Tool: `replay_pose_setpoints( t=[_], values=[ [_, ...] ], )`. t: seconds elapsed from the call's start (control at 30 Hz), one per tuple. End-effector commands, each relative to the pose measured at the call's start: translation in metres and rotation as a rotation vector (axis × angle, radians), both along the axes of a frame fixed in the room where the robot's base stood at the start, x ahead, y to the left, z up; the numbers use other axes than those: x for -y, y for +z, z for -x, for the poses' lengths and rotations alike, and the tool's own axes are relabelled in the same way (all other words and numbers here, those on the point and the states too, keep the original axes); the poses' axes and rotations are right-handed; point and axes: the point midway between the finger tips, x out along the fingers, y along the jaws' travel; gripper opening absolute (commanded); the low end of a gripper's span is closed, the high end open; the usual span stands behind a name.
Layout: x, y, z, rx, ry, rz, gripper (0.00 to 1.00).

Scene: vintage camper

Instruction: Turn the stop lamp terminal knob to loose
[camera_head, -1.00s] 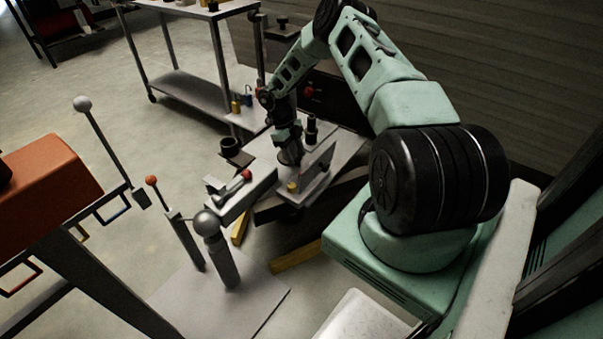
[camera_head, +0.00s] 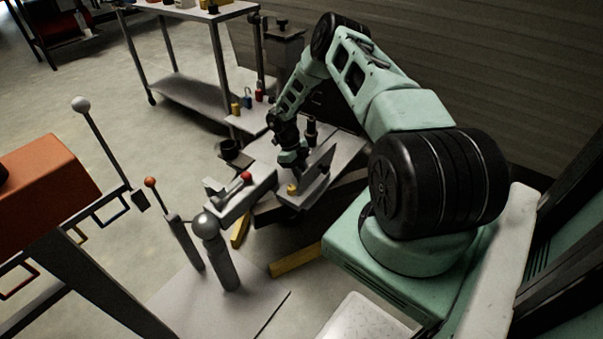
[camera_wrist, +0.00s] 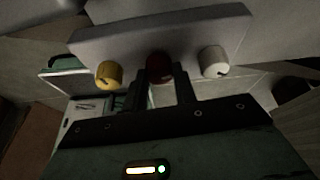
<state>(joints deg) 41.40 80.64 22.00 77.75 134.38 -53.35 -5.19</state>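In the wrist view a light grey panel (camera_wrist: 160,32) carries a row of three knobs: a yellow knob (camera_wrist: 109,74), a dark red knob (camera_wrist: 159,67) and a white knob (camera_wrist: 213,61). No label is readable, so which one is the stop lamp terminal knob cannot be told. My gripper (camera_wrist: 162,78) has its two dark fingers apart, one on each side of the red knob. Whether they touch it is unclear. In the head view my gripper (camera_head: 292,168) is at the upright plate (camera_head: 318,172), behind the yellow knob (camera_head: 292,189); the other knobs are hidden.
A grey block with a red ball handle (camera_head: 246,176) stands just left of the plate. A dark cup (camera_head: 230,150) and a black post (camera_head: 311,130) are close by. Levers with ball tops (camera_head: 206,222) stand in front. A metal shelf cart (camera_head: 190,90) is behind; open floor lies left.

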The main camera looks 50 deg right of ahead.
Motion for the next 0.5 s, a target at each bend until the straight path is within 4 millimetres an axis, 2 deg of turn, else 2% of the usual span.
replay_pose_setpoints(
  t=[0.27,0.5],
  values=[
    [-0.0002,0.0006,-0.0001,0.0,0.011,0.0,0.05],
    [-0.0015,0.0019,-0.0001,0.0,0.096,-0.002,0.05]
  ],
)
